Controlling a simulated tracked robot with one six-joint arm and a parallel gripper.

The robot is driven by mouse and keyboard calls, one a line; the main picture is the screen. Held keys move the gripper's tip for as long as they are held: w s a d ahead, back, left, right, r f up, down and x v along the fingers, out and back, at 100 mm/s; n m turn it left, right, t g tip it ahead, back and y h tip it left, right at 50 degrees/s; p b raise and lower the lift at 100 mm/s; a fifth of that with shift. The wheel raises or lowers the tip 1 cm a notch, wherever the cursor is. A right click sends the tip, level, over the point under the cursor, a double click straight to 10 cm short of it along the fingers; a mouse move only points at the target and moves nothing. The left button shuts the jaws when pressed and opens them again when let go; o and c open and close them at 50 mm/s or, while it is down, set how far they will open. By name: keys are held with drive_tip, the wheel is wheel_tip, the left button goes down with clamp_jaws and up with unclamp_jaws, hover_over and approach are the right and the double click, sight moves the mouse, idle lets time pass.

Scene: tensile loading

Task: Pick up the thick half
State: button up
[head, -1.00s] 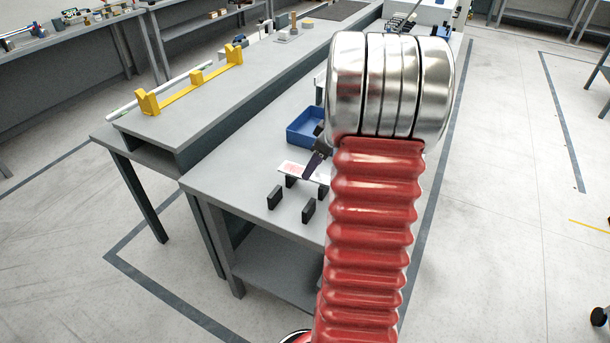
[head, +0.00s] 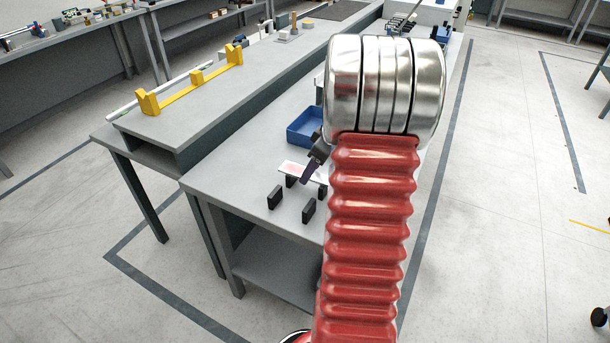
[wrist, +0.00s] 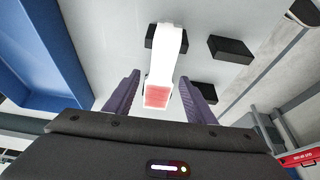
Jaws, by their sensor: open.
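A flat white piece with a pinkish-red end, apparently the thick half (head: 288,167), lies on dark supports near the front of the grey bench. In the wrist view the white piece (wrist: 166,58) runs away from me, its red end nearest. My gripper (wrist: 159,79) is open, with one purple finger on each side of the red end. I cannot tell how far above the piece the fingers are. In the head view one purple finger of my gripper (head: 306,173) shows over the piece; my red arm hides the rest.
Black blocks (head: 274,197) stand on the bench (head: 235,180) in front of the piece; another block (wrist: 231,49) shows beside it in the wrist view. A blue bin (head: 303,128) stands behind. A yellow holder (head: 200,80) sits on the raised shelf at the left.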

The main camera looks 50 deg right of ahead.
drive_tip(key=shift+f, duration=0.25)
idle(0.4)
drive_tip(key=c, duration=1)
drive_tip(key=shift+r, duration=0.15)
wheel_tip(320, 180, up, 10)
drive_tip(key=shift+r, duration=0.15)
idle(0.4)
